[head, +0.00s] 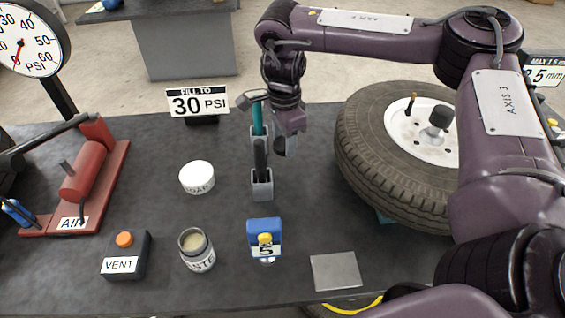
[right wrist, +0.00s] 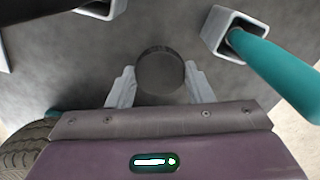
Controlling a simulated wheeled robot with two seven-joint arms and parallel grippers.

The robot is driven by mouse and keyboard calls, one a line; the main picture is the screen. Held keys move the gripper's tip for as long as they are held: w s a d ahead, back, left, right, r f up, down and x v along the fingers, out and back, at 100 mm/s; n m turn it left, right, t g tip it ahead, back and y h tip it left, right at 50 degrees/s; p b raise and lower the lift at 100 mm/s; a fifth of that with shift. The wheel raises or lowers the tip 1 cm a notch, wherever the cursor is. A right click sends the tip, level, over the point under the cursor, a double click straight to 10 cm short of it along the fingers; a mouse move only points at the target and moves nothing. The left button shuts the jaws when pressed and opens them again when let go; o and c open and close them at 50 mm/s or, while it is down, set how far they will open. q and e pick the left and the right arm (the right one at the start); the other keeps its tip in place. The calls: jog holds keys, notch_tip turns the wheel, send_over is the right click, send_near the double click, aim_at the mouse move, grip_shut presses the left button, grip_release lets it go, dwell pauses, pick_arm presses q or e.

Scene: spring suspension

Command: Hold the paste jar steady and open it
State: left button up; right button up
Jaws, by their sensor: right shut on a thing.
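The paste jar (head: 197,252) stands upright near the front of the table, its mouth uncovered and pale paste showing inside. My right gripper (head: 284,143) is well behind and to the right of it, above the back of the table. It is shut on a round dark lid (right wrist: 160,72), held between its two fingers in the right wrist view. In the head view the lid (head: 291,147) shows only in part beside the gripper. My left gripper is not in view, and nothing is seen holding the jar.
Grey holders with a teal-handled tool (right wrist: 270,65) and a dark-handled tool (head: 260,160) stand close by my right gripper. A tire (head: 375,160) lies to the right. A white soap tub (head: 197,178), a vent box (head: 125,256) and a blue gauge (head: 264,232) surround the jar.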

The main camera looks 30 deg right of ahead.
aim_at(285, 167)
jog(key=f, duration=0.3)
jog(key=shift+s+d+b, duration=0.1)
jog(key=shift+s+b, duration=0.1)
jog(key=shift+b, duration=0.15)
notch_tip(285, 167, down, 2)
jog(key=shift+f+b, duration=0.2)
jog(key=shift+b, duration=0.25)
jog(key=shift+w+f, duration=0.1)
jog(key=shift+f, duration=0.3)
jog(key=shift+f, duration=0.1)
jog(key=o, duration=1.1)
